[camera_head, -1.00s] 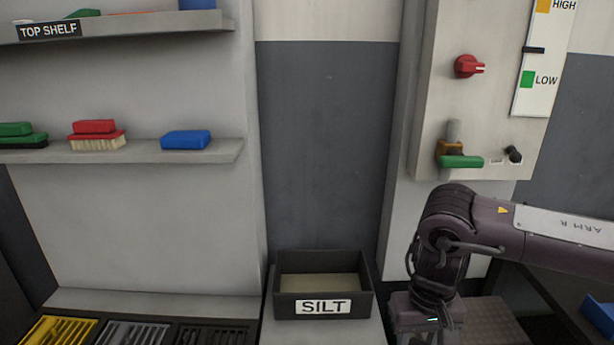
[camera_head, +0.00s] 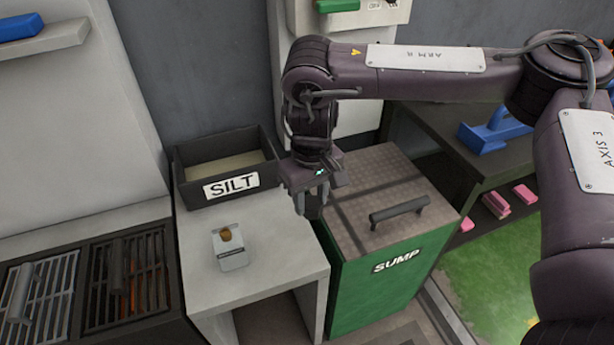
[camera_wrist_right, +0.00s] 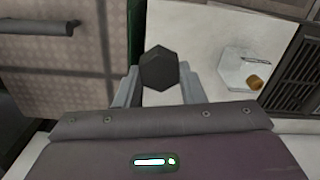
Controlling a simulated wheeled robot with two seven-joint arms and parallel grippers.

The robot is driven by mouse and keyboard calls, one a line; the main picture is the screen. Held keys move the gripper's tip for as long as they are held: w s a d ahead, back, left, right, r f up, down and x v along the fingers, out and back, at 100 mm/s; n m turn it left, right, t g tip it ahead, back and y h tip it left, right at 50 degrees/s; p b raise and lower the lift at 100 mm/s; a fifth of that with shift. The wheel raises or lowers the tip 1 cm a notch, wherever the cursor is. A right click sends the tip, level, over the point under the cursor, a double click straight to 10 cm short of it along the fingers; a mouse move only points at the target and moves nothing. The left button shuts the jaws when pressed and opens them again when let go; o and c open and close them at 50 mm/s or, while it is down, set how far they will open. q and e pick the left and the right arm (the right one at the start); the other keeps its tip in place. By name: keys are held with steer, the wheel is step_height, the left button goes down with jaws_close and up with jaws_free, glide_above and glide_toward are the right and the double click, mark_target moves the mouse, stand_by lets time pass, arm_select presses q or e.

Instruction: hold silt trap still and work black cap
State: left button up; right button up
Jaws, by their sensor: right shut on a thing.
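The black cap (camera_wrist_right: 159,70), a dark hexagonal piece, sits between the fingers of my right gripper (camera_wrist_right: 158,88) in the right wrist view. My right gripper (camera_head: 309,205) is shut on it and points down, above the gap between the pale bench and the sump box. What looks like the silt trap (camera_head: 231,252), a small pale, labelled container with a brown-orange part at its top, is on the pale bench, left of the gripper and apart from it. It also shows in the right wrist view (camera_wrist_right: 237,68). My left gripper is not in view.
A dark open SILT bin (camera_head: 188,192) stands at the back of the pale bench (camera_head: 262,285). A green SUMP box (camera_head: 365,295) with a dark handled lid (camera_head: 362,183) stands to the right. Dark grates (camera_head: 125,285) lie at the left. The bench front is mostly clear.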

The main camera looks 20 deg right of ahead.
steer(key=shift+w+a+r+n, duration=0.3)
steer(key=shift+w+a+n, duration=0.3)
steer(key=shift+a+n, duration=2.7)
steer(key=shift+w+a+r+n, duration=0.35)
steer(key=shift+w+a+n, duration=0.3)
steer(key=shift+a+n, duration=2.6)
steer(key=shift+w+a+r+n, duration=0.3)
steer(key=shift+w+a+n, duration=0.3)
steer(key=shift+a+n, duration=2.7)
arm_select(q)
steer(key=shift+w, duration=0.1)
arm_select(e)
steer(key=shift+d+n, duration=1.05)
